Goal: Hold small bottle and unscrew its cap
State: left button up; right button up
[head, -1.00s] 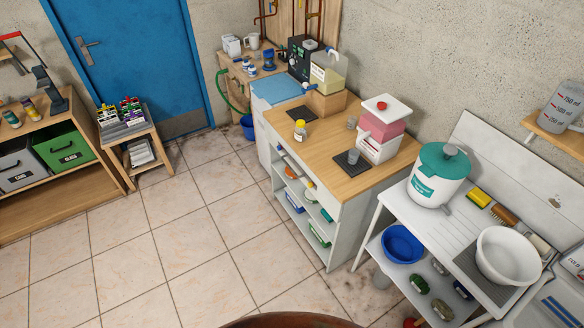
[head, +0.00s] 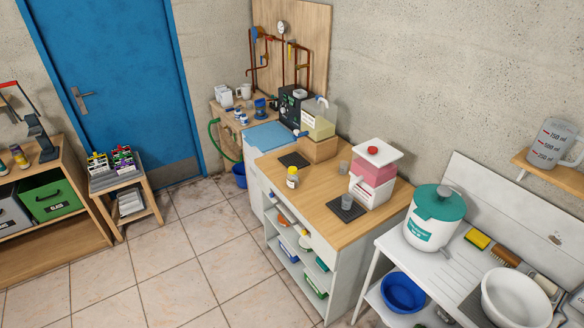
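A small bottle (head: 292,178) with a yellow cap (head: 292,169) and a pale label stands upright on the wooden counter (head: 318,208), near its left edge. The cap sits on the bottle. Nothing touches the bottle. Neither of my grippers shows in the head view.
A dark mat (head: 294,159) lies behind the bottle. To its right stand a clear cup on a dark pad (head: 348,216) and a pink and white container (head: 372,179). A teal-lidded tub (head: 434,224) stands on the white table at right. The tiled floor (head: 190,262) left of the counter is clear.

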aim_at(292, 181)
jog(key=u, duration=0.15)
jog(key=i, duration=1.3)
jog(key=z, duration=0.2)
